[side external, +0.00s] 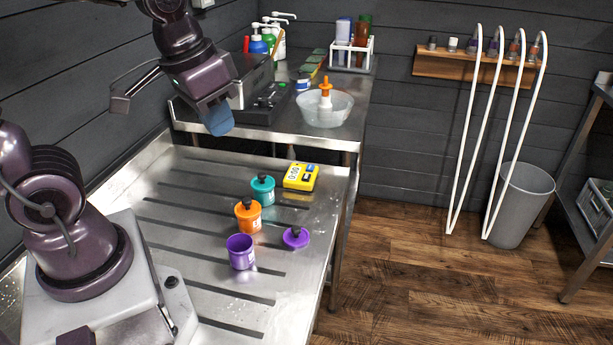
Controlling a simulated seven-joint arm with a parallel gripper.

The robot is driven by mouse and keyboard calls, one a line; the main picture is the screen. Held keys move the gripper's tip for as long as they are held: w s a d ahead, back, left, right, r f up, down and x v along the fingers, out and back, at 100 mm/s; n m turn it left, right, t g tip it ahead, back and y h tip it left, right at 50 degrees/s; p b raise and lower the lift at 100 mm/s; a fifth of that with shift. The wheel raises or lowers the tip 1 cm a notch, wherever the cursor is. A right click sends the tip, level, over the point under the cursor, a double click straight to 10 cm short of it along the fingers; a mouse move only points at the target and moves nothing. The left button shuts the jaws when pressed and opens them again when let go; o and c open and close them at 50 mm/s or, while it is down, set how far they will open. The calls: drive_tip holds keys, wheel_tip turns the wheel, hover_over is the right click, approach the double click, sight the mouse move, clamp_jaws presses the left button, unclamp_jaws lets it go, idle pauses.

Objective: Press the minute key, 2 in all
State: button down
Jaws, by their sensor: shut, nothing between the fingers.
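A yellow timer (300,176) lies on the steel worktop near its far right corner. It has a pale display and small dark and blue patches on its face; I cannot tell which key is the minute key at this size. My gripper (218,120) hangs in the air to the upper left of the timer, well apart from it. Its blue fingertips are together and hold nothing.
A teal jar (263,190) stands just left of the timer, with an orange jar (248,217), an open purple jar (241,252) and a purple lid (295,237) nearer. Behind, a raised steel bench (290,122) carries a clear bowl (340,112).

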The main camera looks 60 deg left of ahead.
drive_tip(key=w+a+f+n, duration=0.4)
drive_tip(key=w+a+f, duration=0.2)
drive_tip(key=w+f, duration=0.35)
drive_tip(key=n+t+y, duration=0.4)
drive_tip(key=n+t, duration=0.1)
drive_tip(key=n, duration=0.4)
hover_over(304, 176)
wheel_tip(304, 176, down, 7)
drive_tip(key=shift+f, duration=0.1)
drive_tip(key=shift+f, duration=4.3)
drive_tip(key=shift+f, duration=0.1)
drive_tip(key=shift+f, duration=0.3)
